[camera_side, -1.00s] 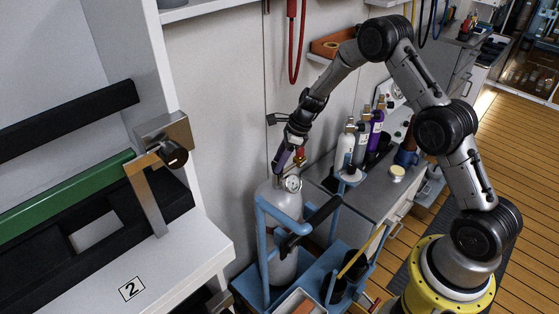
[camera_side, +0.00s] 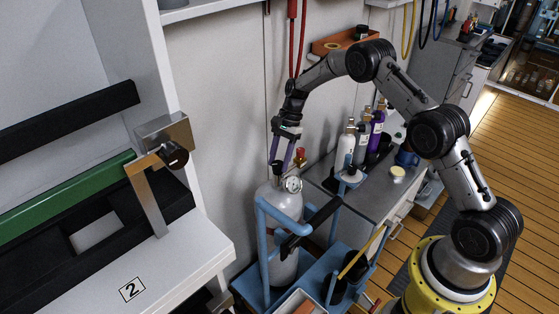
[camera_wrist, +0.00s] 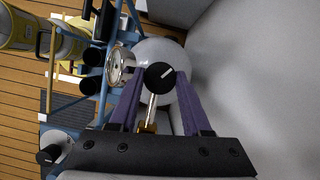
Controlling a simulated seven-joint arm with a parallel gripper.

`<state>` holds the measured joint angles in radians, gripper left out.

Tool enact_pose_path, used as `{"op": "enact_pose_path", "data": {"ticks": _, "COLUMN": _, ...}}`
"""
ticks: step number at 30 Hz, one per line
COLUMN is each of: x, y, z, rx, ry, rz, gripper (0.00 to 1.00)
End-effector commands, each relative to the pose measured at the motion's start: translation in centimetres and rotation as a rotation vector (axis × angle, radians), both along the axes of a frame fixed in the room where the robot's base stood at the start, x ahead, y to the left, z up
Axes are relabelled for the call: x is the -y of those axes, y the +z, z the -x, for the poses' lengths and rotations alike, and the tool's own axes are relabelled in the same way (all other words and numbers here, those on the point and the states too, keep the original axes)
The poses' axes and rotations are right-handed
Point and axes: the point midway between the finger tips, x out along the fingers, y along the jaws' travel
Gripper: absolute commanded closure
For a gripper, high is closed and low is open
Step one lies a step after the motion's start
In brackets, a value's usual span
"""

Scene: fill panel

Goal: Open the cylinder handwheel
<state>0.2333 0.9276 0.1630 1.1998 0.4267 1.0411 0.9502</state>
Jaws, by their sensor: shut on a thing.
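The grey gas cylinder (camera_side: 285,205) stands upright in a blue cart, with a round pressure gauge (camera_side: 293,184) near its top. The gauge also shows in the wrist view (camera_wrist: 120,65). The handwheel (camera_wrist: 160,76) is a small black round knob with a white mark. My gripper (camera_side: 281,161) points down at the cylinder top. In the wrist view its two purple fingers (camera_wrist: 158,84) lie either side of the handwheel and are shut on it. In the side view the fingers mostly hide the handwheel.
A red-topped brass fitting (camera_side: 300,154) stands close to the right of my fingers. The blue cart frame (camera_side: 263,235) surrounds the cylinder. Several small bottles (camera_side: 347,146) stand on the grey bench to the right. The wall is close behind.

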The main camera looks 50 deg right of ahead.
Motion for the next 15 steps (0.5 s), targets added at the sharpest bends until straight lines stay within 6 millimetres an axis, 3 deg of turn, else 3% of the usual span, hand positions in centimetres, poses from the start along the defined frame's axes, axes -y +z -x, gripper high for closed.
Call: {"op": "enact_pose_path", "data": {"ticks": 15, "x": -0.08, "y": 0.02, "z": -0.33, "rx": 0.000, "ry": 0.495, "rz": 0.001, "gripper": 1.00}}
